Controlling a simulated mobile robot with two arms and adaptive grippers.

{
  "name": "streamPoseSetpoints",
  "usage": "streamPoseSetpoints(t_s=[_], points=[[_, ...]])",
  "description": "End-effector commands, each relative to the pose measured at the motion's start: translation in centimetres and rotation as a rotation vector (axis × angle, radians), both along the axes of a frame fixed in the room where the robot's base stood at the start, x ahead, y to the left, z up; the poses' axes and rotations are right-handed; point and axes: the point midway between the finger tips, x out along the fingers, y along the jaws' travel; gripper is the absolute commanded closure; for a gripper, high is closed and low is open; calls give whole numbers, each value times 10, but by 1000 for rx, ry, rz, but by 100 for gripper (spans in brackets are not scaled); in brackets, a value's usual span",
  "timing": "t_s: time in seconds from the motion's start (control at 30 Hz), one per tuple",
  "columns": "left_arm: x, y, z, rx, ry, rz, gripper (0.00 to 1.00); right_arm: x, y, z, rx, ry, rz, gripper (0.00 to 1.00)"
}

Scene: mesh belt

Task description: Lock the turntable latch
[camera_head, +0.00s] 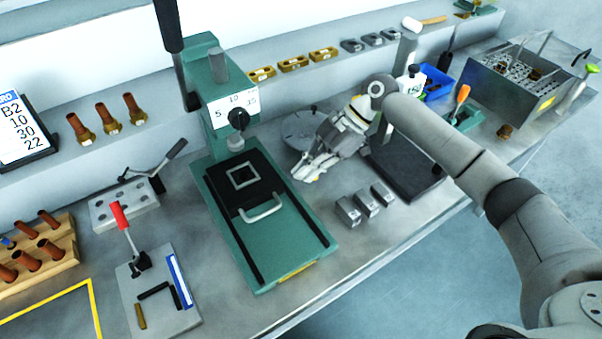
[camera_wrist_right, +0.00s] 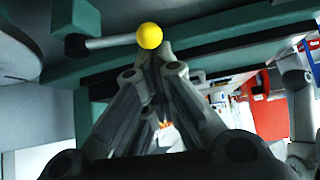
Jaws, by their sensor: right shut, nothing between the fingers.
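I take this to be the latch lever. My right gripper (camera_wrist_right: 163,62) is shut and empty, its fingertips right by the knob; I cannot tell whether they touch. In the head view my right gripper (camera_head: 308,170) is low over the bench, just right of the green press (camera_head: 285,240). A grey round disc (camera_head: 298,124), perhaps the turntable, is partly hidden behind it. My left gripper is not in view.
Several grey blocks (camera_head: 367,205) lie in front of my right gripper. A dark plate (camera_head: 405,165) lies beneath my right forearm. A red-handled toggle clamp (camera_head: 120,216) stands at left. The metal perforated box (camera_head: 520,85) is at the far right.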

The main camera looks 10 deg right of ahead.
Motion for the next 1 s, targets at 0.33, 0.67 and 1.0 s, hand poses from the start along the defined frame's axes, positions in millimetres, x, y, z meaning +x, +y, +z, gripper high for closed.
streamPoseSetpoints(t_s=[0.33,0.67,1.0], points=[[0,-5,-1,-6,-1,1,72,-1,-6,0,-2,2,-4,100],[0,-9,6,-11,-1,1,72,-11,-11,0,-2,2,-3,100],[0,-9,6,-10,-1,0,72,-15,-14,-1,-2,1,-4,100]])
